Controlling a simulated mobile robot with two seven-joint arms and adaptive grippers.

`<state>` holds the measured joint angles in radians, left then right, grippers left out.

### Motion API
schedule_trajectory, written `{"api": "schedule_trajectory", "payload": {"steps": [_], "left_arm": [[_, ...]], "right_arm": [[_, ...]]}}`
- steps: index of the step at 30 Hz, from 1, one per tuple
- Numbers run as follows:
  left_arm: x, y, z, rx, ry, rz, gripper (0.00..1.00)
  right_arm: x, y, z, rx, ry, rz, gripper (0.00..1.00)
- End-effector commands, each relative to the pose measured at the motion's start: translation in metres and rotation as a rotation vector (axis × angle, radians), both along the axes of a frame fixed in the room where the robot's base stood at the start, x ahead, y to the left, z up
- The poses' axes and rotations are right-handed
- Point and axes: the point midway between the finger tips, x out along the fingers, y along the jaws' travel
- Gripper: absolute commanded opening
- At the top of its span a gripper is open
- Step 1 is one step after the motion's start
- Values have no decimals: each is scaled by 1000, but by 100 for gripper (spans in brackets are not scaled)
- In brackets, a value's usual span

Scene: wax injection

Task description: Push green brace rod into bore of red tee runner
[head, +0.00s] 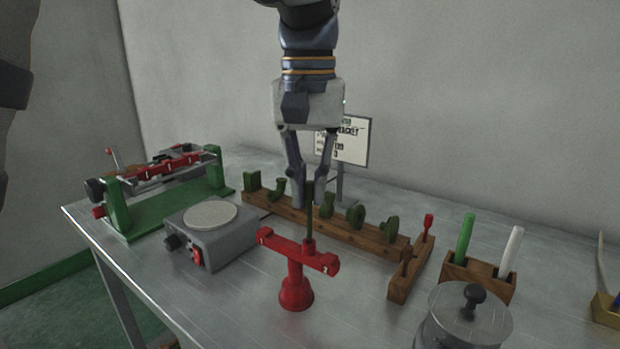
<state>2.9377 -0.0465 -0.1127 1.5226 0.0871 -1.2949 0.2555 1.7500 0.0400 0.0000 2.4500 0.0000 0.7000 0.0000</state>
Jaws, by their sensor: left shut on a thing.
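The red tee runner (294,273) stands upright on the metal table, with a round foot and a crossbar on top. The green brace rod (309,222) is dark green, thin and upright. Its lower end meets a small red boss on the right half of the crossbar; how deep it sits in the bore cannot be told. My left gripper (306,198) comes down from above and is shut on the upper part of the rod, above the crossbar. Its fingertips partly overlap the wooden rack behind. My right gripper is not in view.
Behind is a wooden rack (375,240) with several green parts. A grey hotplate (214,243) and a green-framed fixture (150,212) stand left. At right are a small wooden stand (404,285), a pen holder (480,275) and a lidded metal pot (460,325). A sign (350,142) stands behind.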

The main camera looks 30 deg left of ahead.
Motion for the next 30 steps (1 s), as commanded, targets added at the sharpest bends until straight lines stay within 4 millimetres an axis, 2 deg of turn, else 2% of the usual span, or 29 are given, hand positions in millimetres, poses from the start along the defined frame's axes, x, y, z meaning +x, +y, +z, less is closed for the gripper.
{"api": "schedule_trajectory", "payload": {"steps": [25,26,27,28,30], "left_arm": [[0,0,-21,0,1,0,0],[0,0,-21,0,0,0,16],[0,0,-21,0,0,0,25],[0,0,-21,0,0,0,31],[0,0,-21,0,0,0,34]], "right_arm": [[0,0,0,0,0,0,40],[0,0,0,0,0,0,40],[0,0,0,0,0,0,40],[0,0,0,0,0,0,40],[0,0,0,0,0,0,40]]}}
